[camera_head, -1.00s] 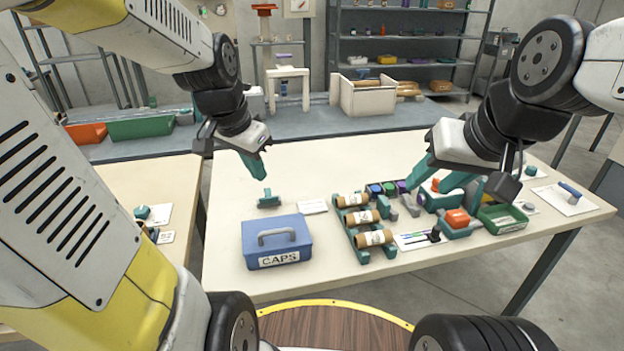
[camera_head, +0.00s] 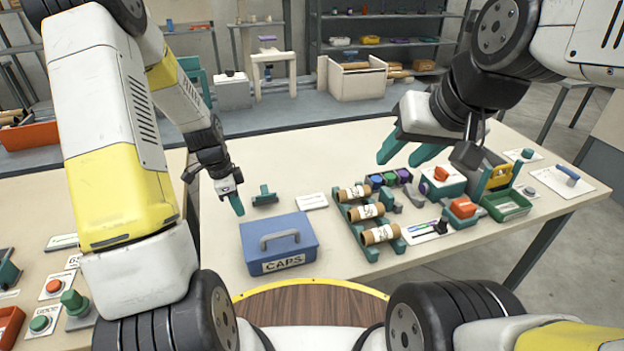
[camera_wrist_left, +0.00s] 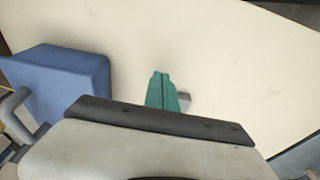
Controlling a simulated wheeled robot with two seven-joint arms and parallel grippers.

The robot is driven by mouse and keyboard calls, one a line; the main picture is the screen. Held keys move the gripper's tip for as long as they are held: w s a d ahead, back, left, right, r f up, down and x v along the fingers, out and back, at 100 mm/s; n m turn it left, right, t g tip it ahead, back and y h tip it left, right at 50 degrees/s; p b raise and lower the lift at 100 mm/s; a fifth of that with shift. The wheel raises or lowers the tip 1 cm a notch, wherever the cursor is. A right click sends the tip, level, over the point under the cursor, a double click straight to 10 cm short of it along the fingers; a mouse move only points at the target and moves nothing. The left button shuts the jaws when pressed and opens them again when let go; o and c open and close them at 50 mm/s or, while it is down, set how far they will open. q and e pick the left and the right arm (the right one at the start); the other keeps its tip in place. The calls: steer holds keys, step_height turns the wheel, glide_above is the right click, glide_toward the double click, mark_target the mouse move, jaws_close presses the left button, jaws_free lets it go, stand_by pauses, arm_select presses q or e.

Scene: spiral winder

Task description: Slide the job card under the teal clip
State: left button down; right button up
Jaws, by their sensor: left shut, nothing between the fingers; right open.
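The teal clip (camera_head: 265,197) is a low piece with an upright tab, standing on the table behind the blue box. A small white card (camera_head: 312,201), which looks like the job card, lies flat to its right, apart from it; its print is too small to read. My left gripper (camera_head: 236,205) is shut and empty, left of the clip and pointing down near the table. Its teal fingers (camera_wrist_left: 162,92) show closed in the left wrist view, with a small grey piece partly hidden beside them. My right gripper (camera_head: 403,155) is open and empty above the table, behind the rolls.
The blue CAPS box (camera_head: 278,243) stands just in front of the clip and card. A teal rack (camera_head: 368,248) with cardboard rolls (camera_head: 380,234) is right of the card. A green tray (camera_head: 507,206) and red-topped blocks stand further right. The table behind the clip is clear.

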mark_target(314, 202)
arm_select(q)
steer(key=w+d, duration=0.2)
steer(key=d, duration=0.5)
steer(key=w+d, duration=0.2)
steer(key=d, duration=0.4)
steer(key=w+d, duration=0.2)
steer(key=d, duration=0.5)
steer(key=shift+w+d, duration=0.3)
steer(key=shift+d+f, duration=0.15)
steer(key=shift+f, duration=0.7)
steer(key=shift+s, duration=0.1)
